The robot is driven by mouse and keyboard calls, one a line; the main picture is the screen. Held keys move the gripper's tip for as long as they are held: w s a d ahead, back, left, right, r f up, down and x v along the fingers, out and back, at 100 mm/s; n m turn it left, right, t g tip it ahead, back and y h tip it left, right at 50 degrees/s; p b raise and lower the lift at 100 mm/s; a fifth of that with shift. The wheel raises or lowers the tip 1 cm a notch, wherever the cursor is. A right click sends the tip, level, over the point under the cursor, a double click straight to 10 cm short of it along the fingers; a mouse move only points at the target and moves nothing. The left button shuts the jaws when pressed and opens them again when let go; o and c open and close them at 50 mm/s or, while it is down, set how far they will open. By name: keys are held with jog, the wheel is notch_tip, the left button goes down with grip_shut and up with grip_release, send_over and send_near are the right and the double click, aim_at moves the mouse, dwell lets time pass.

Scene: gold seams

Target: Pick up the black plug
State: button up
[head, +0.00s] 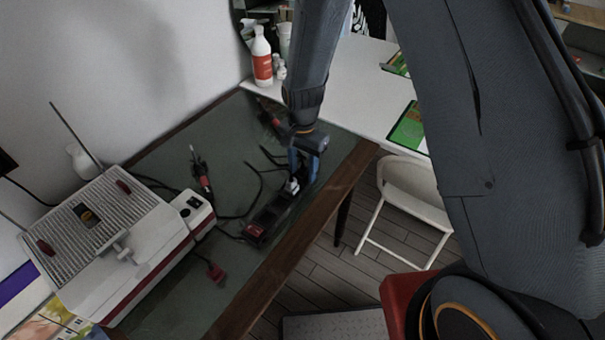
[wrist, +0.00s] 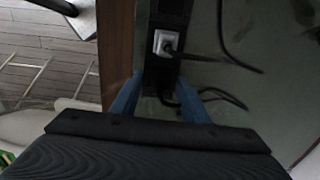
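A black power strip (head: 285,210) lies near the wooden edge of the green-topped table, with a red switch (head: 255,230) at its near end. In the wrist view the strip (wrist: 166,12) runs between my fingers. A white square piece (wrist: 165,42) sits on it with a black plug-like end (wrist: 168,46) and cable. A black plug (wrist: 167,94) with its cable shows dimly between the fingers, close to my gripper's palm. My gripper (wrist: 159,84) has blue fingers spread apart, one on each side of the strip; it also shows in the head view (head: 296,178). Contact cannot be told.
A white machine with red trim (head: 120,240) stands at left on the table. Loose black cables (head: 255,190), a red plug (head: 216,272) and a red-black tool (head: 201,172) lie nearby. A bottle (head: 262,60) stands behind. A white chair (head: 405,200) stands right of the table.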

grip_shut()
jog(key=shift+r, duration=0.1)
notch_tip(320, 180, up, 10)
jog(key=shift+f+b, duration=0.2)
jog(key=shift+b, duration=1)
notch_tip(320, 180, up, 5)
jog(key=p, duration=0.4)
send_over(303, 168)
jog(key=shift+r, duration=0.15)
